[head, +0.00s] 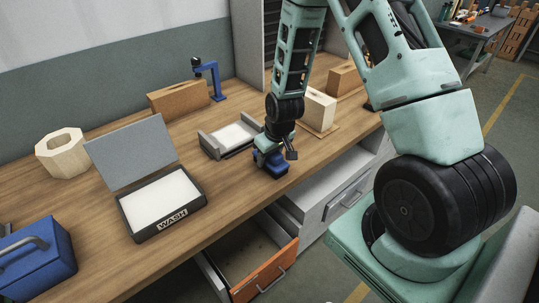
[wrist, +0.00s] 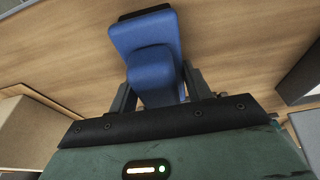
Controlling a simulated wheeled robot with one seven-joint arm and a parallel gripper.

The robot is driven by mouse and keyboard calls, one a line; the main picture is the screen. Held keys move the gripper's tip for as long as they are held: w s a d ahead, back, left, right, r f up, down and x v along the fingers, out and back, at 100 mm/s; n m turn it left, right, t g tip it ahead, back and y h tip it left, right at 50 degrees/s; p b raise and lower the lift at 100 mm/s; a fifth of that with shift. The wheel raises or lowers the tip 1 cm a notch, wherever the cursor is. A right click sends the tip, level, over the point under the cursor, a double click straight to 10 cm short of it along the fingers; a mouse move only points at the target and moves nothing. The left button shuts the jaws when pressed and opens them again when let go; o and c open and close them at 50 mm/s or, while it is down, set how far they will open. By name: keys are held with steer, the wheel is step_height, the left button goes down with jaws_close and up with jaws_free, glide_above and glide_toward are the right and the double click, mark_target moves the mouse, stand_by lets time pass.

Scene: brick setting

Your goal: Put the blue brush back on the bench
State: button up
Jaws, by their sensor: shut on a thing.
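The blue brush (wrist: 146,40) fills the upper middle of the wrist view, with the wooden bench behind it. My gripper (wrist: 155,85) is shut on the brush, one finger on each side of its raised part. In the head view my gripper (head: 270,152) points down over the front part of the bench (head: 228,195), and the brush (head: 273,168) shows as a small blue shape under it. The brush is at or just above the bench top, near the front edge; I cannot tell whether it touches. My fingers partly hide it.
An open box marked WASH (head: 163,203) stands to the left, with a grey tray (head: 230,138) just behind the gripper. A pale block (head: 318,110) stands to the right. An orange-fronted drawer (head: 265,283) is open below the edge. Bare bench lies between box and gripper.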

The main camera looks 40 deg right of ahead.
steer(key=shift+f, duration=0.15)
steer(key=o, duration=0.9)
steer(key=shift+o, duration=0.2)
